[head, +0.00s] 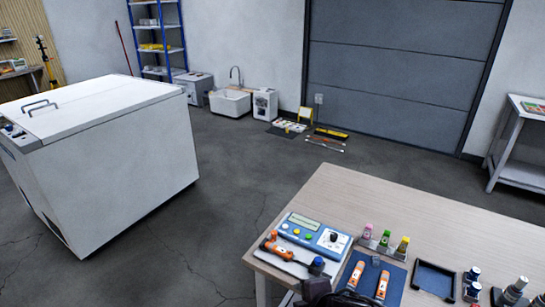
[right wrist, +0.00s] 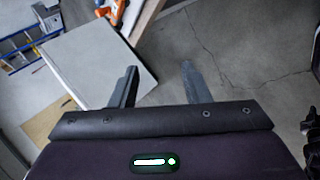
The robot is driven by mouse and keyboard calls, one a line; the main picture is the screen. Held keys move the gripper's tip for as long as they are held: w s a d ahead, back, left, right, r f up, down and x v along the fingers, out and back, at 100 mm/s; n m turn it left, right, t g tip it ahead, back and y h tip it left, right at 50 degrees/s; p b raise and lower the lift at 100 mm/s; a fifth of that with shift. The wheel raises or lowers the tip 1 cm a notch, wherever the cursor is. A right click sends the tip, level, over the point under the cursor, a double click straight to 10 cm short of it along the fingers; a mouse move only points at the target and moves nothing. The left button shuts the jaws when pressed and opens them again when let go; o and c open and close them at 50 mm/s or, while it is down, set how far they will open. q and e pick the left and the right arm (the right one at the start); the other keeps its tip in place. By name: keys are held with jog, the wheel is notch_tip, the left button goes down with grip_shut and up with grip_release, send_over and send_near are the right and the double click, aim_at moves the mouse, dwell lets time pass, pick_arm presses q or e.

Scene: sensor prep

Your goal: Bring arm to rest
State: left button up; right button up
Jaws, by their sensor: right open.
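My right gripper (right wrist: 160,84) shows in the right wrist view with its two dark fingers spread apart. Nothing is between them, and grey cracked floor shows behind. In the head view, a dark shape at the bottom edge, in front of the table (head: 400,208), looks like part of my arm. My left gripper is in neither view.
The table holds a blue meter (head: 313,232), an orange-and-black tool (head: 277,246), two orange-and-white devices on a blue mat, small coloured bottles (head: 385,238) and a black tray (head: 434,279). A white chest (head: 105,150) stands left. Floor between them is clear.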

jog(key=s+d+f+m+g+h, duration=0.35)
jog(key=s+d+m, duration=1.05)
jog(key=m, duration=0.5)
notch_tip(320, 180, down, 29)
jog(key=s+a+g, duration=0.1)
jog(key=s+g, duration=0.1)
jog(key=s, duration=0.1)
jog(key=s+d+f+g, duration=0.1)
jog(key=s+d+f, duration=0.2)
jog(key=s+f, duration=1.4)
jog(key=shift+s+d+f+n, duration=0.15)
jog(key=shift+s+f+n, duration=0.25)
jog(key=shift+s, duration=0.75)
